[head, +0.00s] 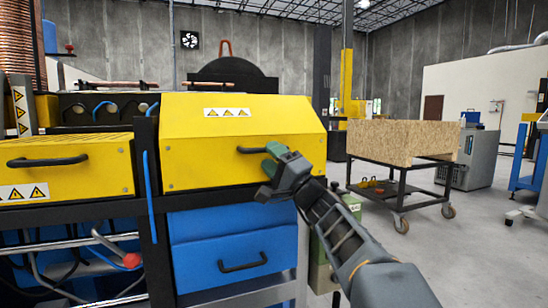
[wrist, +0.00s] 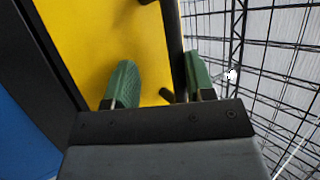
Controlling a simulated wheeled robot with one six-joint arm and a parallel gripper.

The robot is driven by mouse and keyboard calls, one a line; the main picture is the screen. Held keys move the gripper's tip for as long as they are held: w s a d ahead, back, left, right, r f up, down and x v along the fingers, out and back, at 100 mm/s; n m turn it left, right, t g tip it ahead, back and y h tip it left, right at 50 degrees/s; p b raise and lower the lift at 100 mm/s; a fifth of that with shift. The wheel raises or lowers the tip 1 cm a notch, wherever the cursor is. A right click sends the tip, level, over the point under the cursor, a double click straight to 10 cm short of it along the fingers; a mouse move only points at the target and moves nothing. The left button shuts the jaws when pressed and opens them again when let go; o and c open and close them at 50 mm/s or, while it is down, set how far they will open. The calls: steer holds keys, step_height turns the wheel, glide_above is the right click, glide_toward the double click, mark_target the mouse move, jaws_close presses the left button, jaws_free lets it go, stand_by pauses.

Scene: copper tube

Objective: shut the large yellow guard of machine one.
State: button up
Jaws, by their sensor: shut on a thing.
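The large yellow guard (head: 230,120) is in the middle of the head view, with a sloped top, a flat front and a warning label. Its lower edge lies close along the black frame (head: 215,197), and I see no clear gap there. My gripper (head: 272,160) is at the right part of the guard's black handle (head: 248,150). In the wrist view, the green fingers of my gripper (wrist: 159,75) stand on either side of the black handle bar (wrist: 173,35), with the yellow guard (wrist: 105,40) behind. My gripper hides the handle's right end.
A smaller yellow cover (head: 80,160) with a black handle is at left. A blue drawer (head: 235,250) sits below the guard. A wheeled cart (head: 400,180) with a wooden box (head: 400,142) stands at right. Grey floor (head: 460,240) is open at the right.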

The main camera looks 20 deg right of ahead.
steer(key=shift+w+f, duration=0.1)
steer(key=shift+f, duration=0.2)
steer(key=p+v, duration=0.1)
steer(key=v, duration=1.2)
steer(key=shift+s, duration=0.45)
steer(key=shift+d+r+p, duration=0.15)
steer(key=shift+r+p, duration=0.05)
steer(key=shift+p, duration=0.15)
